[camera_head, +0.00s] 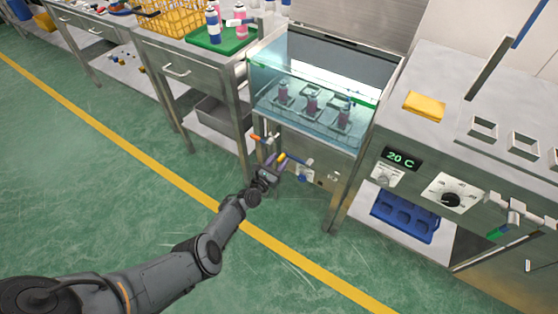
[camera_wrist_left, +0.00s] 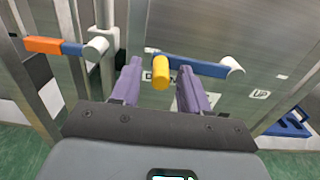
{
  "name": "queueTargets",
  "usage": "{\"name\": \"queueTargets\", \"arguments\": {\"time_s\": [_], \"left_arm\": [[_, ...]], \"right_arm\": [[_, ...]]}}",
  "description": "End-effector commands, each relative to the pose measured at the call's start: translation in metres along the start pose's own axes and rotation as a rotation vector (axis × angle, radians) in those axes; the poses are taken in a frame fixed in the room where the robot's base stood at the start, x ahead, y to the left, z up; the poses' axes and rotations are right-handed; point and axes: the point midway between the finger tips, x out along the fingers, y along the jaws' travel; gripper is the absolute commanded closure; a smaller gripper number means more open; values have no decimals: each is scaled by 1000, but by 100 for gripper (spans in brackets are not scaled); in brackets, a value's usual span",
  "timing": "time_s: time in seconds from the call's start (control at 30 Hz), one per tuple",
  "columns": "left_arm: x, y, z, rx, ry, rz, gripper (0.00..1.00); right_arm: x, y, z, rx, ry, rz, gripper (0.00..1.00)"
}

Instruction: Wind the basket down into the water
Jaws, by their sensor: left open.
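The glass-sided water tank (camera_head: 262,88) stands at the upper middle of the head view. Several small pink cans (camera_head: 312,103) stand in holders inside it; I cannot tell how far down the basket sits. On the tank's front is a crank with a blue arm (camera_wrist_left: 200,67) and a yellow knob (camera_wrist_left: 161,75). The knob also shows in the head view (camera_head: 281,158). My left gripper (camera_wrist_left: 160,82) is open, with its purple fingers on either side of the knob. In the head view, the left gripper (camera_head: 273,163) is at the tank front.
An orange-and-blue lever (camera_wrist_left: 45,45) is just left of the crank. An "UP" label (camera_wrist_left: 260,94) is right of it. The steel counter (camera_head: 415,80) at right has a "20 C" display (camera_head: 401,159) and a dial (camera_head: 451,198). Open green floor lies in front.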

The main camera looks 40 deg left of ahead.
Motion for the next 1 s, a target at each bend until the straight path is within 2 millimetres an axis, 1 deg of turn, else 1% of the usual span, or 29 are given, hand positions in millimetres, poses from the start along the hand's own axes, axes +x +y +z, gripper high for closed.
{"name": "queueTargets", "arguments": {"time_s": [0.03, 0.17, 0.3, 0.5, 0.6, 0.8, 1.0], "left_arm": [[-5, 0, 3, 0, 1, 0, 55], [-24, 0, 5, -1, 3, 1, 55], [-49, 0, 5, 0, 4, 1, 55], [-81, 0, 3, 0, 4, 2, 55], [-92, 0, 2, -1, 3, 1, 55], [-102, 0, 1, 0, 2, 1, 55], [-103, 0, 0, 0, 1, 1, 55]], "right_arm": [[-7, 0, -2, 0, 0, 0, 57], [-21, 1, -7, 0, 0, 0, 57], [-36, 1, -12, 0, 0, 0, 57], [-52, 1, -17, 2, 1, -2, 57], [-56, 1, -18, 3, 1, -3, 57], [-59, 1, -19, 5, 1, -4, 57], [-59, 1, -19, 5, 1, -4, 57]]}}
